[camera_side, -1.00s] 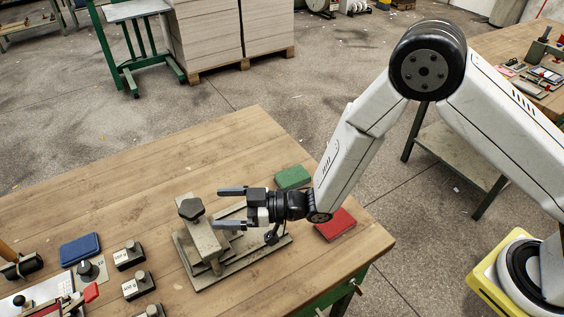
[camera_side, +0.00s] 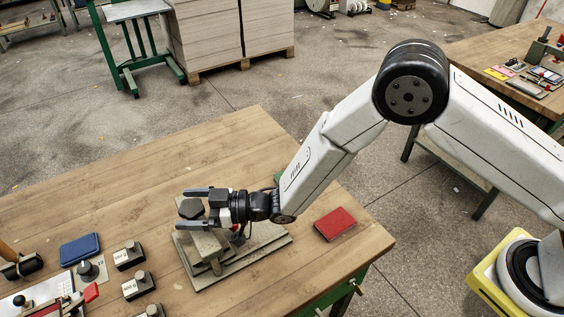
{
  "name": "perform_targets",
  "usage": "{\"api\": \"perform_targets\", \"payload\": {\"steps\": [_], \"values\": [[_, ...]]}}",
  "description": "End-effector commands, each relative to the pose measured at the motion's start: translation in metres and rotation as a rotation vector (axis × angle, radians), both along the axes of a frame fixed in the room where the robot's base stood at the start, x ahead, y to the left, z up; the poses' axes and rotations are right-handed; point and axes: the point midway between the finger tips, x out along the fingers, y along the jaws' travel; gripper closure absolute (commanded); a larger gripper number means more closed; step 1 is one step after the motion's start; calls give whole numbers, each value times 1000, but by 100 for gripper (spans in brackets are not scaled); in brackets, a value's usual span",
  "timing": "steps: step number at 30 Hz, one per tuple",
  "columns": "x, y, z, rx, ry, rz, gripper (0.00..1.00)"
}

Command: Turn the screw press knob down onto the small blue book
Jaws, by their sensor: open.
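The screw press (camera_side: 206,243) stands on its flat grey base (camera_side: 262,252) near the middle of the table. Its dark knob (camera_side: 191,208) is at the top. My gripper (camera_side: 190,209) is open, with one finger behind the knob and the other in front of it, so the knob appears between the fingertips; whether they touch it I cannot tell. The small blue book (camera_side: 80,249) lies on the table to the left, apart from the press. A red book (camera_side: 335,224) lies to the right of the press. A green book is almost wholly hidden behind my arm.
Several small weights with knobs, such as one (camera_side: 129,256), stand left of the press. A wooden-handled tool (camera_side: 14,262) and a board with a red-tipped lever (camera_side: 90,292) are at the far left. The table's back half (camera_side: 200,155) is clear.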

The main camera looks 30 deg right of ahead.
Motion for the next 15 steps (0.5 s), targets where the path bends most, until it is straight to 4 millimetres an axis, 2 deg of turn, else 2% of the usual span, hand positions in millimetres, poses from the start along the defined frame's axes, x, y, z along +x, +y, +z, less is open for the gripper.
{"api": "perform_targets", "payload": {"steps": [3, 11, 12, 15], "values": [[0, 0, 0, 0, 0, 0, 0], [0, 0, 0, 0, 0, 0, 83], [0, 0, 0, 0, 0, 0, 87], [0, 0, 0, 0, 0, -3, 87]]}}
